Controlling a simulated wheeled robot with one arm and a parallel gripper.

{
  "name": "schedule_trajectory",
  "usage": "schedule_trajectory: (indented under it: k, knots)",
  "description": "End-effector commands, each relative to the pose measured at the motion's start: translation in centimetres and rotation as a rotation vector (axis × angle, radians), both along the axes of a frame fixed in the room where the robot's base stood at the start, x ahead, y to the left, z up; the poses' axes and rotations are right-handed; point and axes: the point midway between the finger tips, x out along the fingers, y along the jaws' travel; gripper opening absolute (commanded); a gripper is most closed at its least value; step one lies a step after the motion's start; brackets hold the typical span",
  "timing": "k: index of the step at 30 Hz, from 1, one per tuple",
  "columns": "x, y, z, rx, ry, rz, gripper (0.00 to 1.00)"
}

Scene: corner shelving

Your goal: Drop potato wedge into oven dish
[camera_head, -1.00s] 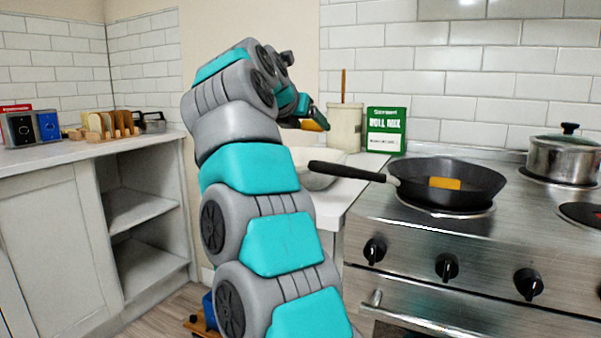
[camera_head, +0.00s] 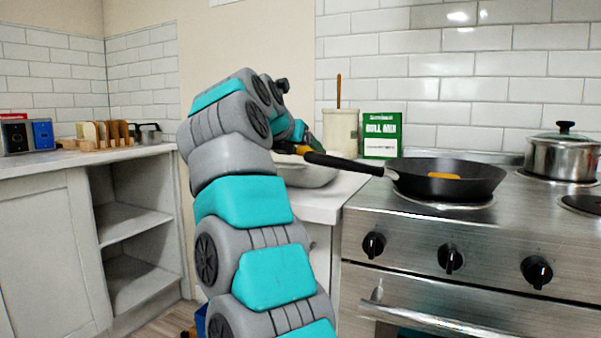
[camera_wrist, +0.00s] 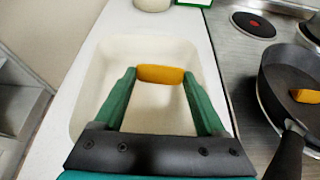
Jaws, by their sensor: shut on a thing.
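My gripper (camera_wrist: 160,76) has green fingers shut on an orange-yellow potato wedge (camera_wrist: 160,73). The wedge lies crosswise between the fingertips, over the white oven dish (camera_wrist: 90,62) in the wrist view. The dish looks empty below it, though the fingers and gripper body hide part of it. In the head view the dish (camera_head: 312,177) sits on the counter left of the stove, partly behind my arm and the pan handle. The held wedge (camera_head: 303,149) shows there just above the dish. A second wedge (camera_head: 443,176) lies in the black frying pan (camera_head: 478,190).
The pan's handle (camera_head: 342,163) reaches left across the counter's edge, close to the dish. A cream crock (camera_head: 340,132) and a green box (camera_head: 382,134) stand behind the dish. A lidded pot (camera_head: 562,158) stands on the stove. A toast rack (camera_head: 104,134) is on the left counter.

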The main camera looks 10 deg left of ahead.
Motion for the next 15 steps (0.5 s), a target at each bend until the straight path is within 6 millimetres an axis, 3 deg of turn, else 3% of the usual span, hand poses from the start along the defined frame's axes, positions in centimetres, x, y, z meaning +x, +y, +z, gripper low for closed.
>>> schedule_trajectory:
  k: [1, 8, 15]
  knots:
    - [0.00, 0.00, 0.03, 0.000, 0.000, 0.000, 0.74]
    - [0.01, 0.01, 0.01, 0.000, 0.000, 0.000, 1.00]
    - [-0.01, 0.02, 0.01, 0.000, 0.000, 0.000, 1.00]
